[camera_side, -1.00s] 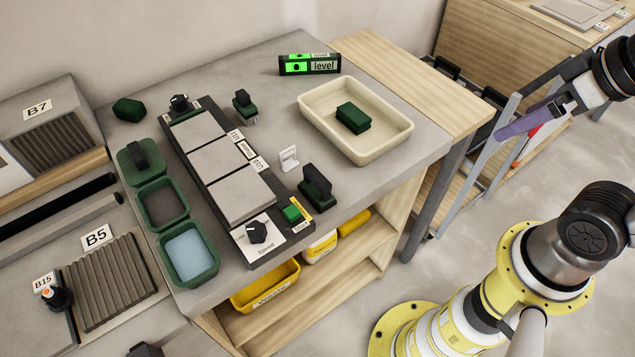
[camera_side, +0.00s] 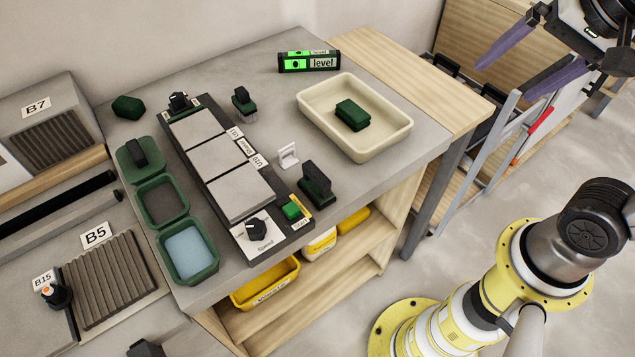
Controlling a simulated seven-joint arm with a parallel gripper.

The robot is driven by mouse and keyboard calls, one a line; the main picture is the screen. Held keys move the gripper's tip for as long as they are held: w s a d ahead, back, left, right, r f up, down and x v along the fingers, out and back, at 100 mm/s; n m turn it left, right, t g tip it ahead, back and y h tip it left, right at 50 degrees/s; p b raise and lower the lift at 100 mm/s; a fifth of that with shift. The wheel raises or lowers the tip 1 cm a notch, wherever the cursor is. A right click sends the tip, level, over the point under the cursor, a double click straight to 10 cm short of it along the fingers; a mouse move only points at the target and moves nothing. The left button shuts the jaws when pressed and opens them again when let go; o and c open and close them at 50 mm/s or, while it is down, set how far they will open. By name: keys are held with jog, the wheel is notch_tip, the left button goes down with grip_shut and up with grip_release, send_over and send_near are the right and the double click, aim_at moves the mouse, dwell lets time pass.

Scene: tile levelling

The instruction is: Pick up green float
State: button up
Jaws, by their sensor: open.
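A dark green float-like tool (camera_side: 316,186) with an upright black handle stands on the grey table near its front right, beside the tile rig. Another green flat piece with a black handle (camera_side: 140,157) lies at the left of the table, at the back end of a row of green tubs. I cannot tell for sure which one is the float. My gripper (camera_side: 504,82) is at the upper right, open and empty, its two purple fingers apart. It is raised beyond the table's right side, well away from both tools.
A cream tray (camera_side: 398,137) holds a dark green block (camera_side: 352,115). A green level (camera_side: 309,62) lies behind it. The tile rig (camera_side: 217,160) fills the table's middle, with a small brush (camera_side: 244,102) and a white holder (camera_side: 288,156) to its right. A metal frame (camera_side: 480,160) stands below my gripper.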

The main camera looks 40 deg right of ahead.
jog(key=w+a+r+m+g, duration=0.1)
jog(key=w+a+r+m, duration=0.1)
jog(key=w+a+m, duration=0.4)
jog(key=m+g, duration=0.1)
jog(key=g, duration=0.3)
send_over(316, 172)
notch_tip(316, 172, down, 10)
jog(key=f, duration=0.7)
jog(key=shift+s+a+f, duration=0.15)
jog(key=shift+a+f, duration=0.15)
jog(key=shift+f, duration=0.1)
jog(key=shift+d+f, duration=0.15)
jog(key=shift+f, duration=1.35)
jog(key=shift+d+f, duration=0.15)
jog(key=shift+f, duration=1.35)
jog(key=c, duration=1.5)
